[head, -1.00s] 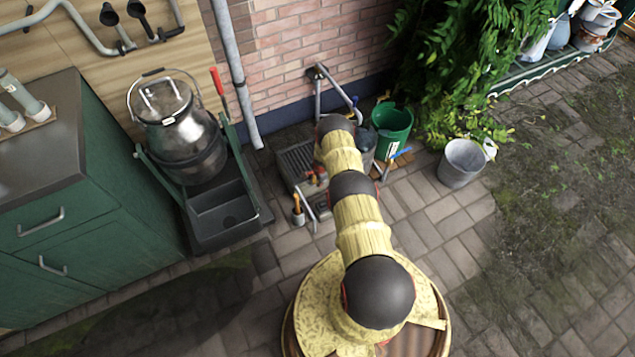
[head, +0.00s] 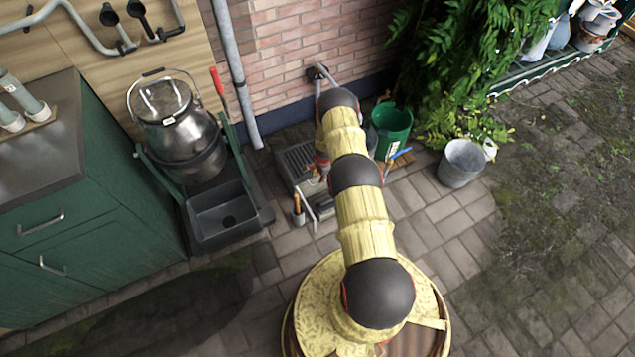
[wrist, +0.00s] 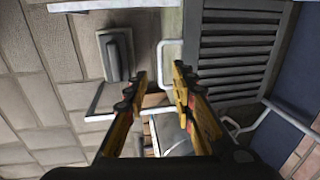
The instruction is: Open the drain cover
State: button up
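A slatted grey drain grate (wrist: 237,50) lies at the right of the wrist view, with a pale loop handle (wrist: 159,60) at its left side. In the head view the grate (head: 297,158) is on the ground by the brick wall, partly hidden by my arm. My gripper (wrist: 160,73) is open and empty in the wrist view. Its two yellow fingers appear on either side of the loop handle; I cannot tell how far above it they are. In the head view my arm hides most of the gripper.
A grey plate with a dark grip (wrist: 117,55) lies left of the handle. A green bucket (head: 391,128) and a metal bucket (head: 461,163) stand right of my arm. A metal churn (head: 180,125) and a dark basin (head: 222,213) are left. Open paving lies at right.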

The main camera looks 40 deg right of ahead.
jog(key=shift+s+a+r, duration=0.1)
jog(key=shift+s+r, duration=0.15)
jog(key=shift+r, duration=0.8)
jog(key=shift+s+a+r, duration=0.1)
jog(key=shift+s+r, duration=0.1)
jog(key=shift+r, duration=0.85)
jog(key=shift+d, duration=0.1)
